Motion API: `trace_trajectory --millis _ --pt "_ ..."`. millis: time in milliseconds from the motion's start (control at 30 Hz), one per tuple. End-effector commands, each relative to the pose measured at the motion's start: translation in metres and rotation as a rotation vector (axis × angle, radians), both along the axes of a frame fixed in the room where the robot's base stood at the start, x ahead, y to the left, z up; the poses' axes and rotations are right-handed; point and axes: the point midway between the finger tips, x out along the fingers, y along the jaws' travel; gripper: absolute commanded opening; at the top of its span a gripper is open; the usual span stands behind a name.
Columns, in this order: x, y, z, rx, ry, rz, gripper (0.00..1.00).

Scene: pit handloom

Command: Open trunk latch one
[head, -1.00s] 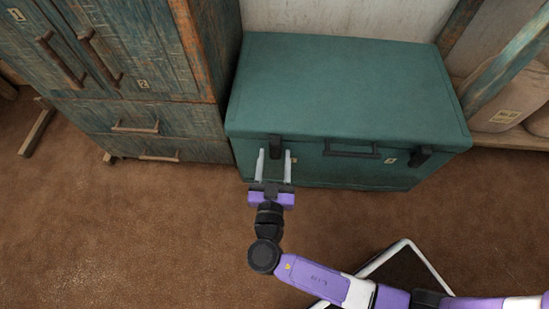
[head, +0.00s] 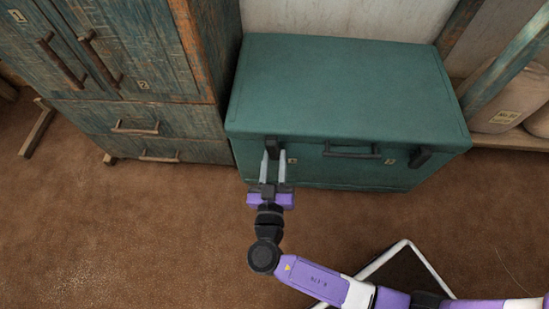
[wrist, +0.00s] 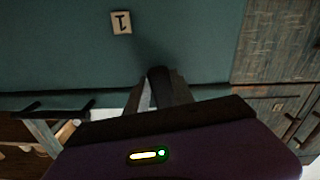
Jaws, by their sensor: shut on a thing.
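The teal trunk (head: 345,85) stands against the wall with its lid down. Trunk latch one (head: 274,146) is a dark tab at the left of its front, with a small label "1" (head: 292,161) to its right. My gripper (head: 274,160) reaches the trunk front from below, its fingers closed in on the latch's lower part. In the wrist view, the dark latch (wrist: 159,75) sits between the finger tips, and the label (wrist: 121,22) shows upside down. The fingers partly hide the latch. The second latch (head: 420,156) is at the right, lying against the front.
A dark handle (head: 350,151) is mid-front on the trunk. A worn blue wooden cabinet (head: 170,125) with doors and drawers stands close on the left. A shelf with sacks (head: 505,105) is on the right. The brown floor (head: 130,235) in front is open.

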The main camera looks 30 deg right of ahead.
Motion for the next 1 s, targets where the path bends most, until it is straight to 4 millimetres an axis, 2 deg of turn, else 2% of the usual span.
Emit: trace_trajectory --millis 500,1000 --pt "-0.0003 0.0003 0.0001 -0.297 0.217 0.001 0.00" --pt "-0.0005 0.0010 -0.0010 -0.387 0.282 0.002 0.00"
